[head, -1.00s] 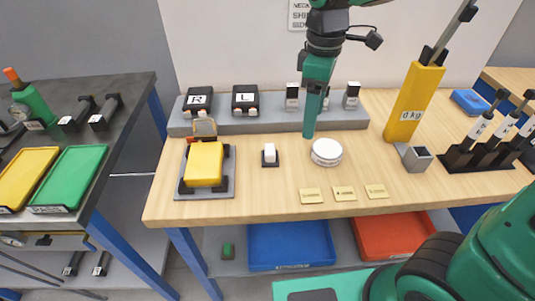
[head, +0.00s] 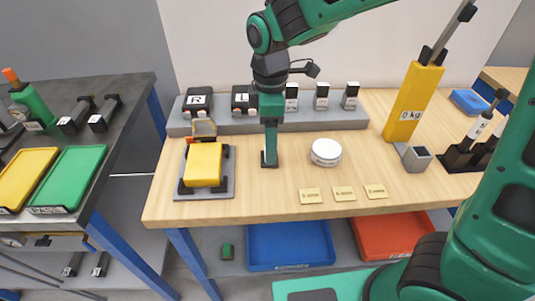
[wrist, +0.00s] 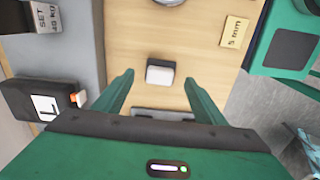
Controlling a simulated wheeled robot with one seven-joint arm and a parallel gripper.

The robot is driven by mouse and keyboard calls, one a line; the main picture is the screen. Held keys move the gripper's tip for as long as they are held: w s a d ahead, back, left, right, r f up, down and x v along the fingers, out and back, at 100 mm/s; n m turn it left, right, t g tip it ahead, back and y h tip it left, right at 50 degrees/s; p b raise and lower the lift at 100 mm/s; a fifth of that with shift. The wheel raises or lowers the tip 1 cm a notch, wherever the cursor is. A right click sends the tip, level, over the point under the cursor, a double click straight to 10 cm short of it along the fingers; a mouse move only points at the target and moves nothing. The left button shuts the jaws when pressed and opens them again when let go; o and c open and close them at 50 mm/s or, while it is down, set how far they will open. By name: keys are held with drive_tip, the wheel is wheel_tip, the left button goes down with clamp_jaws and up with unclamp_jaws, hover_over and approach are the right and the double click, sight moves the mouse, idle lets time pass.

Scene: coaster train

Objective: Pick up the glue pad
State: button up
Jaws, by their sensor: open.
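The glue pad, which I take to be the small white block on a dark base, lies on the wooden table. It shows in the wrist view (wrist: 160,73), a little beyond and between my fingertips. In the head view my gripper (head: 271,162) covers most of it; only the edges of its dark base (head: 263,160) show. My gripper is open and empty, pointing down over the pad. It also shows in the wrist view (wrist: 157,82), with the fingers spread wider than the pad. I cannot tell the exact height between the fingertips and the pad.
A yellow block (head: 204,163) on a grey plate stands left of the pad, and a round white tin (head: 326,152) right. Behind is a grey rack (head: 222,126) with R and L units. Brass labels (head: 344,194) lie in front. Bare wood (head: 255,203) is at the front.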

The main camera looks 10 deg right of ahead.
drive_tip(key=shift+f, duration=1.85)
drive_tip(key=c, duration=1.2)
drive_tip(key=shift+w+r, duration=0.1)
drive_tip(key=shift+r, duration=0.6)
wheel_tip(320, 180, up, 3)
drive_tip(key=shift+f, duration=0.2)
drive_tip(key=s+a+r, duration=0.4)
drive_tip(key=s+a, duration=0.1)
drive_tip(key=s+a+r, duration=0.3)
drive_tip(key=shift+s+a, duration=0.1)
drive_tip(key=shift+s, duration=0.15)
